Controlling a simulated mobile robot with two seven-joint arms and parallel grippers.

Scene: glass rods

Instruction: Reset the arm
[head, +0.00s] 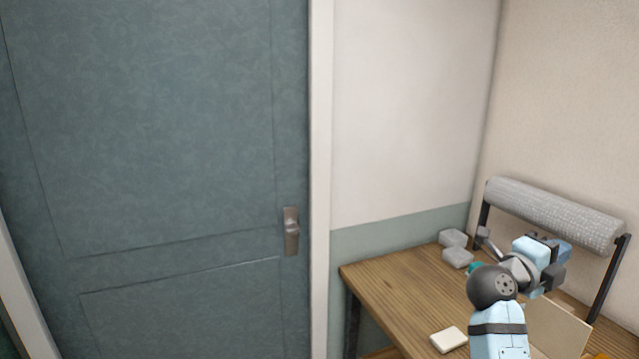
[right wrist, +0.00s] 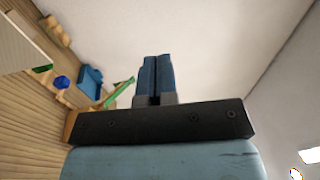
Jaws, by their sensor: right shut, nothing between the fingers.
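My right arm (head: 498,330) reaches up over the right part of the wooden table (head: 385,290) in the head view, bent at a dark round joint. My right gripper (right wrist: 155,72) shows its two blue fingers side by side in the right wrist view, shut, with nothing between them. Open air and pale wall lie beyond the fingertips. In the head view the arm's own links make its fingers hard to pick out. My left gripper is in neither view. I cannot make out any glass rods.
A roll of bubble wrap (head: 555,215) stands on a dark frame at the table's back. Two grey blocks (head: 457,257) sit at the far corner, and a cream block (head: 449,340) nearer. A closed teal door (head: 150,130) fills the left. A blue container (right wrist: 91,82) shows in the wrist view.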

